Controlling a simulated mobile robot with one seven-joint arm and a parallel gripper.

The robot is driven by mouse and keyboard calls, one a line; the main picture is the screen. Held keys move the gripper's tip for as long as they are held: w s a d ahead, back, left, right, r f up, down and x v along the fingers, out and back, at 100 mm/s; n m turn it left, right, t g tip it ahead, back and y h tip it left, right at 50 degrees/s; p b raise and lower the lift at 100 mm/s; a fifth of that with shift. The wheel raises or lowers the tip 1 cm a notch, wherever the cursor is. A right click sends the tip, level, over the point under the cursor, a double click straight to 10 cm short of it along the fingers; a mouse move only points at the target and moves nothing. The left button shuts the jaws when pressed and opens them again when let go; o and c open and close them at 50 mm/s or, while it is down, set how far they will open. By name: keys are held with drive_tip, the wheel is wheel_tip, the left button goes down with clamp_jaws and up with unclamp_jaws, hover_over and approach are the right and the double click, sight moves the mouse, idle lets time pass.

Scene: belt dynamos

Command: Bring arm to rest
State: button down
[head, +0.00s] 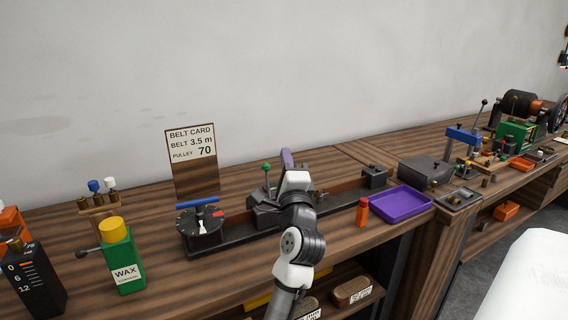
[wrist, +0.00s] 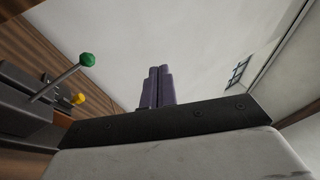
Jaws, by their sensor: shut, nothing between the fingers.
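My gripper (wrist: 158,72) shows in the wrist view as two dark purple fingers side by side, shut with nothing between them. They point up toward the pale wall. In the head view my gripper (head: 287,158) is raised above the dark bench device (head: 345,193), in front of the wall. My white and dark arm reaches up from the bottom middle and hides part of that device. A green-knobbed lever (head: 267,168) stands just left of my gripper. The same green knob (wrist: 88,60) is at the left in the wrist view.
A dial unit (head: 202,230), a green WAX bottle (head: 123,260) and a belt card (head: 191,145) are to the left. A red bottle (head: 362,211) and a purple tray (head: 401,204) are to the right. A green machine (head: 517,132) is at far right.

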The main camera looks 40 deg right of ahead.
drive_tip(key=shift+s+a+r, duration=0.1)
drive_tip(key=shift+s+a, duration=0.05)
drive_tip(key=shift+s, duration=0.05)
idle(0.5)
